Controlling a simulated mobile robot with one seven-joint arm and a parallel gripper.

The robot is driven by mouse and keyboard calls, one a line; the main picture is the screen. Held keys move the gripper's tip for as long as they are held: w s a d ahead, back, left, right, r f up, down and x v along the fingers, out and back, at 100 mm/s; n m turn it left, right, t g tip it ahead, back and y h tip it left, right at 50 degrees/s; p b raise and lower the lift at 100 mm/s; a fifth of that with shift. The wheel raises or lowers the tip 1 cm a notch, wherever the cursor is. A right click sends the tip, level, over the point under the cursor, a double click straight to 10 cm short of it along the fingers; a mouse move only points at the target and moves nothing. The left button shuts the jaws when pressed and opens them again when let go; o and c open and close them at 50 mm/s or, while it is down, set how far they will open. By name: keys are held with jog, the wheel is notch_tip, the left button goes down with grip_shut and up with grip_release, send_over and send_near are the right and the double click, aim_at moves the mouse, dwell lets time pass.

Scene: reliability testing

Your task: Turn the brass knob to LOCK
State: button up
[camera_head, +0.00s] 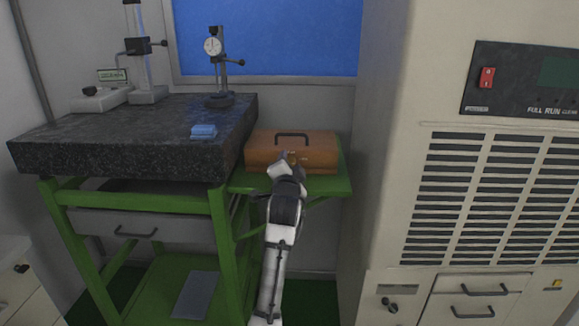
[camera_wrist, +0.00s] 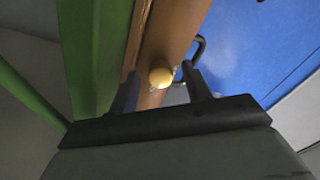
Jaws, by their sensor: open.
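The brass knob (camera_wrist: 161,75) is a round, shiny ball on the front of a brown wooden box (camera_head: 262,152). In the wrist view, my gripper (camera_wrist: 160,82) is open, with one dark finger on each side of the knob. I cannot tell whether the fingers touch it. In the head view, my gripper (camera_head: 283,166) is at the front of the box and hides much of the knob's area. The box also shows in the wrist view (camera_wrist: 180,22). No LOCK marking is readable, and the knob's turn angle cannot be told.
The box has a dark handle (camera_head: 292,135) on its lid and stands on a green side shelf (camera_head: 240,185). A dark granite table (camera_head: 110,135) with gauge stands and a blue block (camera_head: 204,131) is to the left. A large beige cabinet (camera_head: 385,200) stands close on the right.

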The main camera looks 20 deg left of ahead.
jog(key=shift+s, duration=0.1)
jog(key=b+v, duration=0.3)
jog(key=v, duration=1)
jog(key=shift+s, duration=0.3)
jog(key=shift+d+r, duration=0.1)
